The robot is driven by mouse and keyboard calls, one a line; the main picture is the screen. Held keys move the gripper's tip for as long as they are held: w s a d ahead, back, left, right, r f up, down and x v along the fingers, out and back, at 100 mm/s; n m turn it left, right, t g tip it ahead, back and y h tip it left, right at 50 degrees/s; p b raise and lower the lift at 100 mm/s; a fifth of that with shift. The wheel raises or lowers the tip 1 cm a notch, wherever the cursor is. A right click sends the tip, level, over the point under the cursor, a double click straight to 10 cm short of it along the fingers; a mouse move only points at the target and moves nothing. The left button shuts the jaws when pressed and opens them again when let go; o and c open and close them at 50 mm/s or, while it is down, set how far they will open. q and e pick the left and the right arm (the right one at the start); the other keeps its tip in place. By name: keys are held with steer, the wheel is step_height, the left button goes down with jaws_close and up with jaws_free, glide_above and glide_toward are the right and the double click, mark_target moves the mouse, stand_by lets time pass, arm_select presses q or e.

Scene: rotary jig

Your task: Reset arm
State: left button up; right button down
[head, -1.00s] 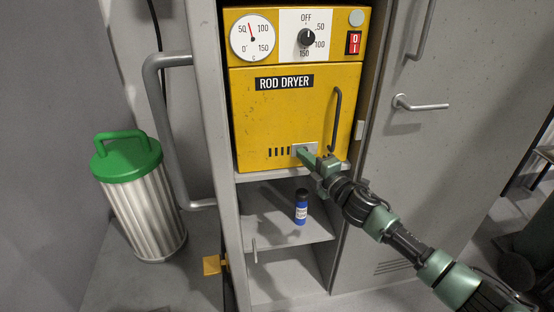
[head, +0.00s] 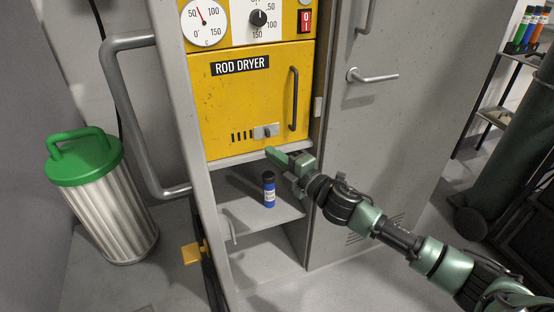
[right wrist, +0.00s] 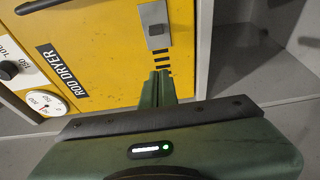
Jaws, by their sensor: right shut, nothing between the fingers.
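My right gripper (head: 276,156) is shut and empty, in front of the lower edge of the yellow rod dryer (head: 225,95). In the right wrist view its closed fingers (right wrist: 158,84) point at the dryer's front, near the dark vent slots. The dryer's small grey latch plate (head: 266,131) is just above the gripper in the head view and also shows in the right wrist view (right wrist: 154,25). The gripper looks apart from the latch. The dryer door is closed, with a dark upright handle (head: 293,99). My left gripper is not in view.
A blue bottle with a black cap (head: 269,190) stands on the shelf (head: 240,212) below the dryer. A ribbed bin with a green lid (head: 105,210) stands at the left. A closed grey locker door (head: 375,130) is at the right.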

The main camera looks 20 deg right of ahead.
steer(key=shift+v, duration=0.8)
steer(key=shift+a, duration=0.15)
